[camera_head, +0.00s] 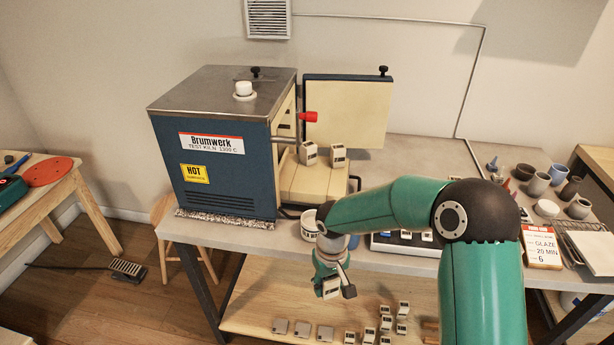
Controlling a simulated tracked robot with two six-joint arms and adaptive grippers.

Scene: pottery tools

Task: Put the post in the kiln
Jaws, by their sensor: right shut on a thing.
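The blue kiln (226,150) stands on the grey table, and its thick door (348,112) is swung open to the right. A pale slab (310,184) shows at its open side, with two small whitish posts (308,153) on it. My right gripper (331,282) hangs below the green arm, in front of the table's front edge and below the tabletop. It is shut on a small whitish post (330,289), apart from the kiln. The kiln's inside is mostly hidden by its side wall. My left gripper is out of view.
Several posts (386,323) and grey pieces (302,329) sit on the wooden lower shelf (260,310). A white round container (309,226) and a tray (384,244) stand at the table's front edge. Cups and a glaze sign (541,246) are at the right.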

